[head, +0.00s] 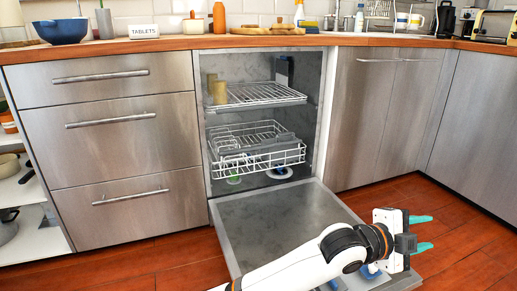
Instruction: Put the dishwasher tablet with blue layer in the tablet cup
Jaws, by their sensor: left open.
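The dishwasher stands open, with its door (270,212) folded down toward me. My left gripper (422,233) is open, its two teal fingers apart and pointing right with nothing between them. It is by the right side of the lowered door. My left arm covers the door's near part. Small blue bits (370,271) show beside and below the arm; I cannot tell what they are. A "TABLETS" sign (144,31) stands on the counter at the back left. I cannot make out a tablet with a blue layer or the tablet cup. My right gripper is not in view.
The upper rack (262,95) holds beige cups (219,91). The lower rack (285,158) is partly pulled out, with a green glass (233,174) at its left. A blue bowl (62,31) and a wooden board (267,30) stand on the counter. Wooden floor is clear at right.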

